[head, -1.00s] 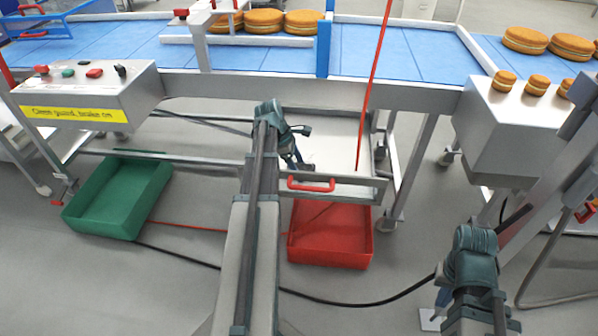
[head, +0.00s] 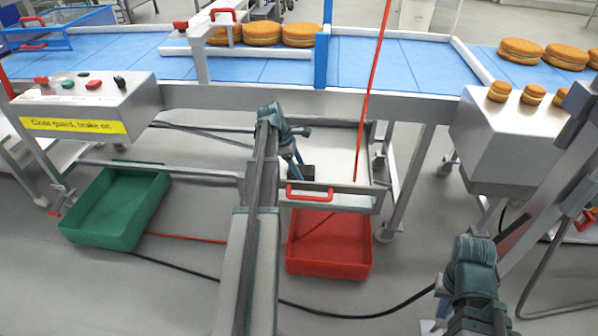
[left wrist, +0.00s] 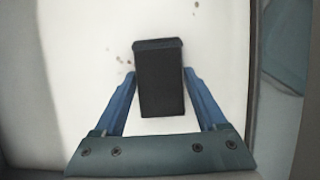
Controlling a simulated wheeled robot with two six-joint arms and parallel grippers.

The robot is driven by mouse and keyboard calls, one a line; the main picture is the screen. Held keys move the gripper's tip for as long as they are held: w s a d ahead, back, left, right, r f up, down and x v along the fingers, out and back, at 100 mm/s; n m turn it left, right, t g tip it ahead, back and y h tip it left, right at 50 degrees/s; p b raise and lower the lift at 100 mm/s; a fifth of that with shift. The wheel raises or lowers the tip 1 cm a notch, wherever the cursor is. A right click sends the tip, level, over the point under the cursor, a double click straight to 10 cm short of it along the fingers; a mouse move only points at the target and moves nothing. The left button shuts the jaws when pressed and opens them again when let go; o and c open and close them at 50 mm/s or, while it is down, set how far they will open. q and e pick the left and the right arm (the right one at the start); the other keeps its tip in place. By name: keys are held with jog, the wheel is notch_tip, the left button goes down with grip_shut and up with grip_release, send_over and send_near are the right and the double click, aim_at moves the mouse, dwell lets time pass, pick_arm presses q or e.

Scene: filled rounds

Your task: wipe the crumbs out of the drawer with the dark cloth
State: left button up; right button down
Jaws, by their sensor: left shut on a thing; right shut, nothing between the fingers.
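The drawer (head: 340,147) under the conveyor is open, with a pale floor and a red handle (head: 309,192) on its front. My left gripper (head: 298,166) reaches down into it, shut on the dark cloth (head: 308,173). In the left wrist view the cloth (left wrist: 160,85) is a black block between the blue fingers, over the pale floor. A few small dark crumbs (left wrist: 122,60) lie just left of the cloth; any beneath it are hidden. My right gripper (head: 441,308) is low at the right, away from the drawer, shut and empty, its tips hard to make out.
A red bin (head: 328,262) stands on the floor below the drawer front, a green bin (head: 115,207) to the left. A thin red rod (head: 372,90) slants down in front of the conveyor to the drawer. A control box (head: 90,105) is at left. A black cable crosses the floor.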

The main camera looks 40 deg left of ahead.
aim_at(305, 162)
pick_arm(q)
jog(key=shift+w, duration=0.1)
jog(key=shift+w+a, duration=0.5)
jog(key=shift+w, duration=0.25)
jog(key=shift+w+a, duration=0.45)
jog(key=shift+w, duration=0.3)
jog(key=shift+w+a, duration=0.45)
jog(key=shift+w, duration=0.25)
jog(key=shift+w+a, duration=0.4)
jog(key=shift+w, duration=0.3)
jog(key=shift+s+a, duration=0.1)
jog(key=shift+a, duration=0.05)
jog(key=shift+s+a, duration=0.35)
jog(key=shift+a, duration=0.2)
jog(key=shift+s+a, duration=0.3)
jog(key=shift+a, duration=0.2)
